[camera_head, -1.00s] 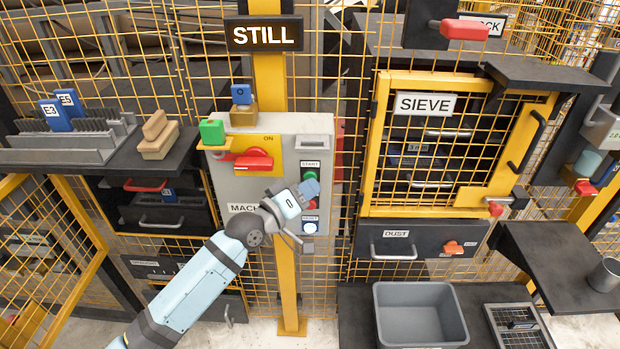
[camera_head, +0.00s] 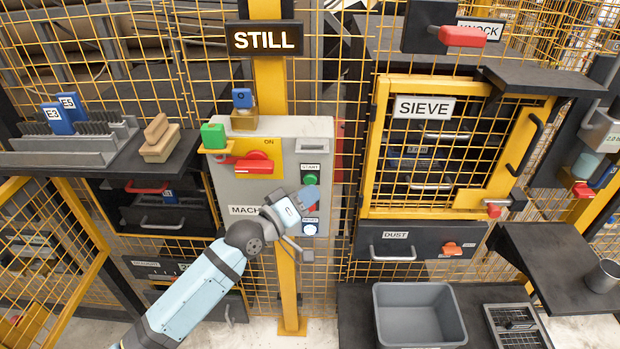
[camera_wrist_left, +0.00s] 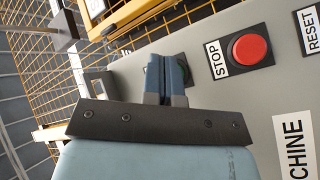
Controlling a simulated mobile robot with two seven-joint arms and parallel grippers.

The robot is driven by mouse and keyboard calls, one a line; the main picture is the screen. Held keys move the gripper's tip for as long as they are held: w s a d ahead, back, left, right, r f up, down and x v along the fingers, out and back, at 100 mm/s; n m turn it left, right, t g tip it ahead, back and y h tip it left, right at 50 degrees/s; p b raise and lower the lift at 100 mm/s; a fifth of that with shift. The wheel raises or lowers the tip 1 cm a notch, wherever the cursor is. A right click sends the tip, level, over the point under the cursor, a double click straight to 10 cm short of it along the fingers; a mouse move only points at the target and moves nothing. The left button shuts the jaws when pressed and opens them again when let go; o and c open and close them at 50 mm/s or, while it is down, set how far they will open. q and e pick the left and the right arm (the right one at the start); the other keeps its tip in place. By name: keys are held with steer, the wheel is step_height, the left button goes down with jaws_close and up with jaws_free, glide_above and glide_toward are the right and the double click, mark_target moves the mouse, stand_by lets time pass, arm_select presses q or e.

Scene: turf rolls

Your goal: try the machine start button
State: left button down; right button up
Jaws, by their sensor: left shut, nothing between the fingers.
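The grey machine panel (camera_head: 318,140) hangs on the fence under a lit sign (camera_head: 265,40) that reads STILL. The green start button (camera_head: 310,179) sits under its START label (camera_head: 310,167). My left gripper (camera_head: 311,192) is shut and empty, with its fingertips just below or in front of the button. In the left wrist view the shut fingers (camera_wrist_left: 167,76) point at the panel and cover most of the green button (camera_wrist_left: 151,76). I cannot tell whether they touch it. The red STOP button (camera_wrist_left: 250,49) is clear there; the head view shows it partly hidden. My right gripper is out of view.
The white RESET button (camera_head: 310,229) is below the gripper. The sieve cabinet (camera_head: 370,150) stands to the right.

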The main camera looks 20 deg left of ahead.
arm_select(q)
steer(key=s+p, duration=0.1)
steer(key=s, duration=0.1)
steer(key=s+d+p, duration=0.1)
steer(key=s, duration=0.1)
steer(key=shift+s+d+p, duration=0.2)
steer(key=shift+s+p, duration=0.15)
steer(key=shift+s, duration=0.05)
stand_by(0.8)
steer(key=s+a+f+m+g+y+p, duration=0.1)
steer(key=s+f+m+g+y+p, duration=0.1)
steer(key=s+f, duration=0.6)
steer(key=s+a+f+m+g+y+p, duration=0.2)
steer(key=s+f, duration=0.6)
steer(key=s, duration=0.6)
steer(key=m+g+y+p, duration=0.1)
steer(key=m+y+p, duration=0.1)
steer(key=p, duration=0.1)
steer(key=shift+s+a+f+m, duration=0.15)
steer(key=shift+s+a+m, duration=0.15)
steer(key=shift+s+m, duration=0.1)
